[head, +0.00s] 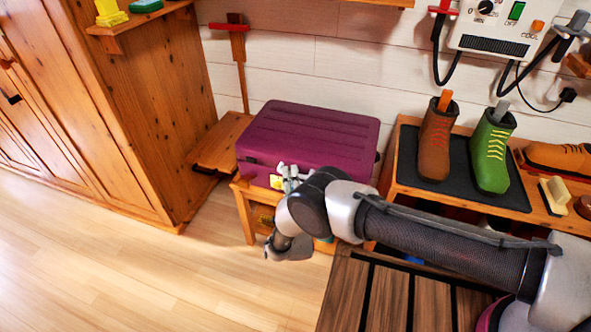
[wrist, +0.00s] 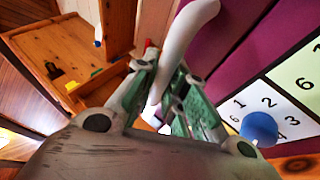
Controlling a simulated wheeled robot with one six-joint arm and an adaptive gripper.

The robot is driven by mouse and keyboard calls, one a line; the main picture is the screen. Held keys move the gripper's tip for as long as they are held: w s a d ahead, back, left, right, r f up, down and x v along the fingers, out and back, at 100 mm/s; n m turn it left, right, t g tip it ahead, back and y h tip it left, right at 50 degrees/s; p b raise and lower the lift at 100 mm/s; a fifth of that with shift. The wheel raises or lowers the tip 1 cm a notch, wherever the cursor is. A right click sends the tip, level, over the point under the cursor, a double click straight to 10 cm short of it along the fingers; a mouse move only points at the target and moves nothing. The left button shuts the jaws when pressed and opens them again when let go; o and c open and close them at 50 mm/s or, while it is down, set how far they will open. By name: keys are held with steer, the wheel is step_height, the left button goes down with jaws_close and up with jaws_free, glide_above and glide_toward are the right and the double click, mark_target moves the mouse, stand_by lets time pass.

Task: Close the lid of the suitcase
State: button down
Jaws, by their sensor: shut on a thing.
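The purple suitcase (head: 310,130) lies on a low wooden stand (head: 243,213) against the wall. Its ribbed lid appears down over the body; I cannot tell whether the front seam is fully shut, as my arm hides part of it. My gripper (head: 290,178) is at the suitcase's front edge. In the wrist view my gripper (wrist: 165,78) has its green-padded fingers close around a pale curved bar (wrist: 190,32), which runs up between them. I cannot tell what the bar belongs to.
A wooden wardrobe (head: 125,110) stands left. A bench with a dark mat holds a brown boot (head: 437,140) and a green boot (head: 491,155) at right. A slatted wooden seat (head: 395,300) is below my arm. The floor (head: 130,270) is clear at left.

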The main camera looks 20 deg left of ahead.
steer(key=shift+f, duration=0.3)
steer(key=c, duration=1.7)
jaws_free()
steer(key=shift+f, duration=0.15)
step_height(320, 180, up, 10)
steer(key=shift+r, duration=0.15)
steer(key=shift+s+d+f, duration=0.55)
steer(key=shift+d+f, duration=0.05)
steer(key=shift+f, duration=0.65)
steer(key=shift+s+d+f, duration=0.55)
steer(key=shift+s+f, duration=0.05)
steer(key=shift+f, duration=0.7)
steer(key=shift+s+d+f, duration=0.55)
steer(key=shift+d+f, duration=0.05)
steer(key=shift+f, duration=0.65)
steer(key=shift+c, duration=0.3)
